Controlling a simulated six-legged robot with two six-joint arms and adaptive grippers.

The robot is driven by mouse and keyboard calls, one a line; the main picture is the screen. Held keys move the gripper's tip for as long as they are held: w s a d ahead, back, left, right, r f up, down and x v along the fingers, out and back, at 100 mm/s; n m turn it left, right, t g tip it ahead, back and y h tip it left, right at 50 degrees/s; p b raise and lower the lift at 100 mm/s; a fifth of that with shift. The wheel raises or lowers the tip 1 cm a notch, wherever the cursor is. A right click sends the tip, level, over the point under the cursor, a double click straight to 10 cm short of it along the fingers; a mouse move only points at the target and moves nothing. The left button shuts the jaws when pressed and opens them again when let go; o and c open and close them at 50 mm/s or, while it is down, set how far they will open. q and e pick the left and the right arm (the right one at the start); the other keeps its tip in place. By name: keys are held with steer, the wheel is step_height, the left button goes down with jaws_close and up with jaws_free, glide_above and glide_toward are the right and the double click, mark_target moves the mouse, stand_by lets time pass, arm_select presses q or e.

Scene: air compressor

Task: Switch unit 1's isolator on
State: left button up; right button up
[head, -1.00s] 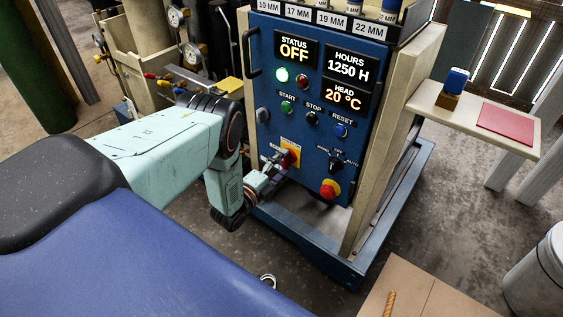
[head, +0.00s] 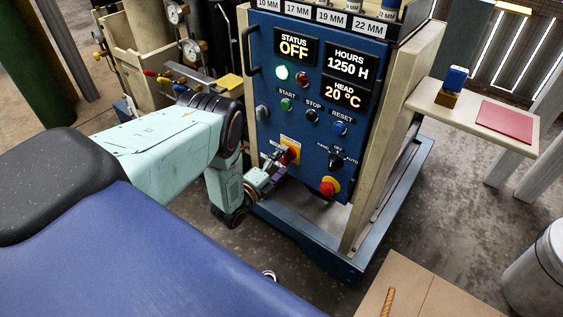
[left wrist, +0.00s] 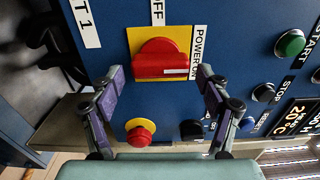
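Unit 1's isolator, a red rotary handle on a yellow plate (head: 290,151), is low on the left of the blue panel. In the left wrist view the red handle (left wrist: 160,58) lies crosswise, with an "OFF" label above it and a "POWER ON" label to its right. My left gripper (head: 277,160) is right at the isolator, partly covering it in the head view. In the left wrist view its fingers (left wrist: 160,78) are spread, one on each side of the handle, with nothing held. Whether they touch it I cannot tell. My right gripper is not in view.
A red emergency-stop button (head: 329,187) and a black selector (head: 336,158) are right of the isolator. A side shelf (head: 445,112) juts out right; the frame's blue base rail (head: 310,247) runs below.

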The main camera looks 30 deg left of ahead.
arm_select(q)
steer(key=shift+o, duration=0.2)
steer(key=s+a, duration=0.1)
steer(key=s, duration=1.1)
steer(key=shift+w, duration=0.1)
steer(key=w, duration=0.8)
steer(key=w+d, duration=0.1)
steer(key=w, duration=0.3)
steer(key=shift+s, duration=0.1)
